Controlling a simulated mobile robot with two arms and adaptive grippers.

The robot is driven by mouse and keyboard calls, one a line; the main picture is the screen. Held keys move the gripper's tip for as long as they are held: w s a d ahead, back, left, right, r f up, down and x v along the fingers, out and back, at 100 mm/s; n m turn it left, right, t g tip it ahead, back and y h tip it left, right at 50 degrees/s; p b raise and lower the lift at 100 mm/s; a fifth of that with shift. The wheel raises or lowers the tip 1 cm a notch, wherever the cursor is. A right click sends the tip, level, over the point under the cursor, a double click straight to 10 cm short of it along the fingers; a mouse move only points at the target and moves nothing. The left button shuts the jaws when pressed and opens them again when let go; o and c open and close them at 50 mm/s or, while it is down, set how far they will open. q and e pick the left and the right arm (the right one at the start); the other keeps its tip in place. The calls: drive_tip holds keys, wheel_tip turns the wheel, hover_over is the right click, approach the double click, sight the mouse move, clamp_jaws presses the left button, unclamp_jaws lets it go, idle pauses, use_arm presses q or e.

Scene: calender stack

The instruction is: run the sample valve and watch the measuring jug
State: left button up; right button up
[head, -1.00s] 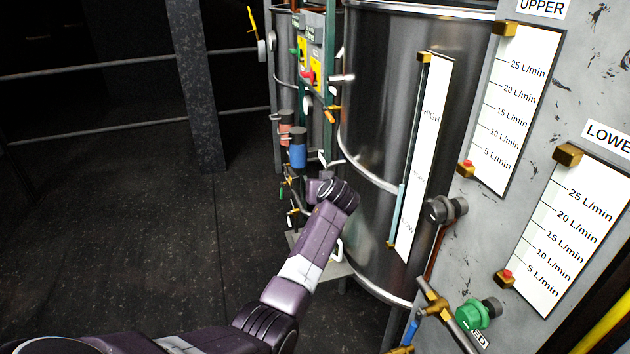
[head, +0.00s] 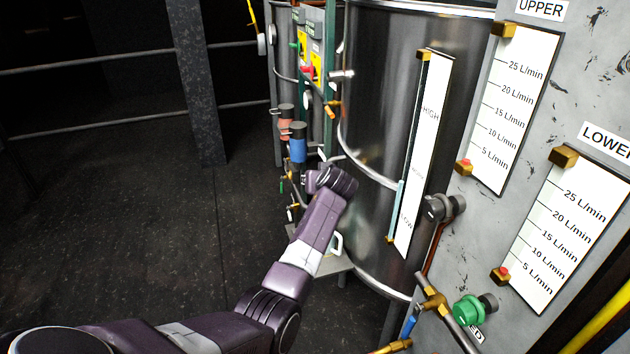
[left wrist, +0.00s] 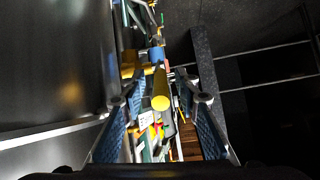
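My left arm reaches in from the lower left in the head view, its wrist in front of the steel tank (head: 385,120); its fingers are mostly hidden there. In the left wrist view the left gripper (left wrist: 160,108) is open, with a blue-padded finger on each side. A yellow round-ended bar (left wrist: 159,92) points at the camera between the fingers, with gaps visible on both sides. I cannot tell whether it is the sample valve's handle. A white handle (head: 336,243), possibly the measuring jug's, shows above a small grey shelf (head: 335,268), partly behind my arm. My right gripper is not in view.
A sight gauge (head: 431,120) stands on the tank. A grey panel (head: 590,75) with two flow scales and a green knob (head: 469,309) fills the right. Blue (head: 298,150) and red (head: 286,128) cylinders hang beyond my wrist. The floor at left is clear.

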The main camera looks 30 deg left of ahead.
use_arm(q)
drive_tip(key=shift+s+d+r, duration=0.35)
drive_tip(key=shift+d, duration=0.1)
drive_tip(key=v, duration=1)
drive_tip(key=shift+s+d+r, duration=0.2)
drive_tip(key=shift+s, duration=0.05)
